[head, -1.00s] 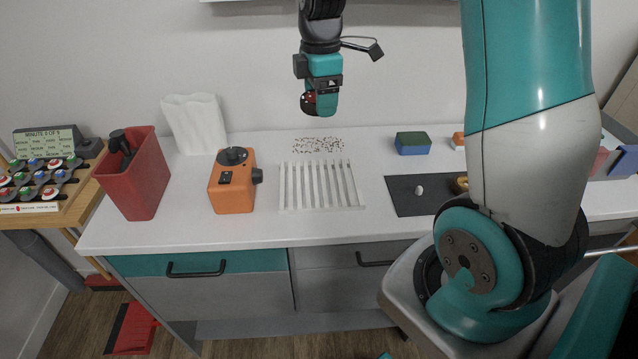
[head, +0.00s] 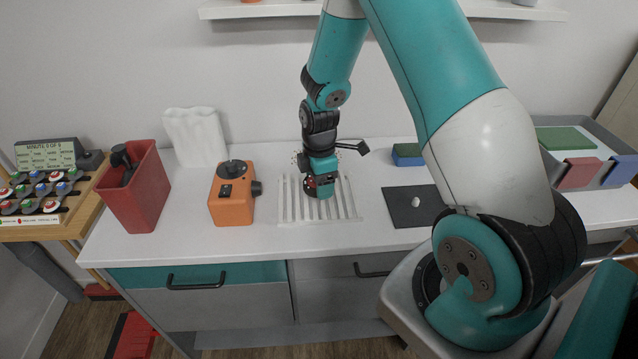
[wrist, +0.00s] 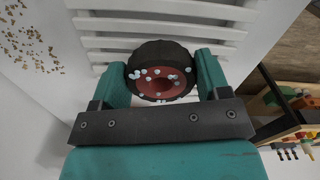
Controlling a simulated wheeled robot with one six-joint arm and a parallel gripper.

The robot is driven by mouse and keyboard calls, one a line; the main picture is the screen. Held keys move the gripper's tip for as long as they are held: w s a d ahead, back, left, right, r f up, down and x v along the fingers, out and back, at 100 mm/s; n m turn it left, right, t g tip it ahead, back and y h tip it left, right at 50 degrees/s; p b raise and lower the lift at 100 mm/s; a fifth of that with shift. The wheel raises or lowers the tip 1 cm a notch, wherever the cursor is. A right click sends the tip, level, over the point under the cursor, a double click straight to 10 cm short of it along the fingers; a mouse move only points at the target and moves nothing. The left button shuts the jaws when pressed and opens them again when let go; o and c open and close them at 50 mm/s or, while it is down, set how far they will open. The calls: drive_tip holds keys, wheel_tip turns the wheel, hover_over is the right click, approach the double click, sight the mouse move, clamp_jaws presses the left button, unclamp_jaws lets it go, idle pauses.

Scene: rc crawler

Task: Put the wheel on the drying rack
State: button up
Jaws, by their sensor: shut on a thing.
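The wheel (wrist: 160,72) has a black tyre and a red hub with several pale blue-white specks. In the wrist view it sits between the two teal fingers of my gripper (wrist: 164,82), which is shut on it. The drying rack (head: 347,203) is a set of white slats on the white counter. In the head view my gripper (head: 318,188) is over the rack, and the wheel shows only as a small dark and red patch. In the wrist view the rack slats (wrist: 128,28) lie behind the wheel. I cannot tell whether the wheel touches them.
Left of the rack stand an orange device (head: 232,200) and a red bin (head: 140,190). A dark mat (head: 400,212) with a small white lump lies to the right, with a blue and green block (head: 406,154) behind it. Brown crumbs (wrist: 30,40) lie beside the rack.

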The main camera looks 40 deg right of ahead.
drive_tip(key=shift+f, duration=0.7)
drive_tip(key=o, duration=0.9)
drive_tip(key=shift+f, duration=0.15)
wheel_tip(320, 180, up, 12)
drive_tip(key=b, duration=0.2)
drive_tip(key=s+a+r+m, duration=0.1)
drive_tip(key=s+a+r, duration=0.1)
drive_tip(key=a+r, duration=0.3)
drive_tip(key=s+a+r+m+y, duration=0.1)
drive_tip(key=s+a+r+m, duration=0.1)
drive_tip(key=s+a, duration=0.4)
drive_tip(key=s+a+r+m+y, duration=0.1)
drive_tip(key=s+a+r+m, duration=0.1)
drive_tip(key=s+a, duration=0.4)
drive_tip(key=s+a+r+m+y, duration=0.2)
drive_tip(key=s+a+r, duration=0.2)
drive_tip(key=s+a, duration=0.2)
drive_tip(key=shift+s+r, duration=0.15)
drive_tip(key=shift+s, duration=0.95)
